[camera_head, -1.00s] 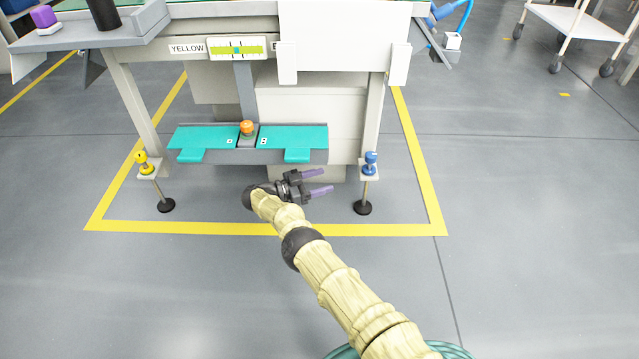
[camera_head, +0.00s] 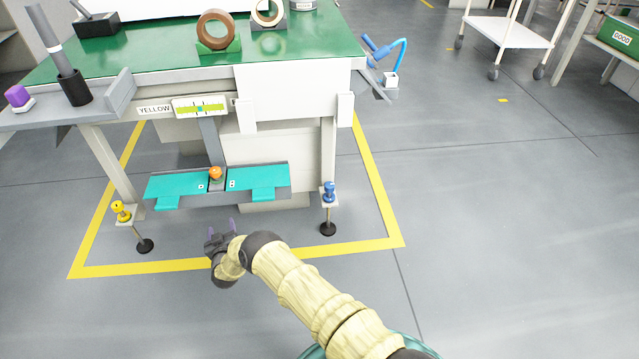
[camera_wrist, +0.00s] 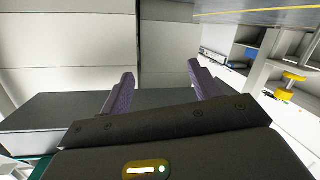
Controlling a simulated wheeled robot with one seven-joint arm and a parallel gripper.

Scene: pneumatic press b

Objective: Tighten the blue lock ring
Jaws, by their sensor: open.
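The blue lock ring (camera_head: 329,193) sits on the bracket at the press's right front leg, above a threaded foot with a black pad, in the head view. My gripper (camera_head: 221,228) is low in front of the teal pedal shelf, to the left of the blue ring and apart from it. Its purple fingers are apart and empty. In the wrist view my gripper (camera_wrist: 162,88) shows two spread fingers with nothing between them. The blue ring cannot be made out in the wrist view.
A yellow lock ring (camera_head: 120,210) is on the left leg. A teal pedal shelf (camera_head: 260,180) with an orange knob (camera_head: 215,173) spans between the legs. A level gauge (camera_head: 200,107) sits beside a YELLOW label. Yellow floor tape (camera_head: 375,180) surrounds the press; floor at right is clear.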

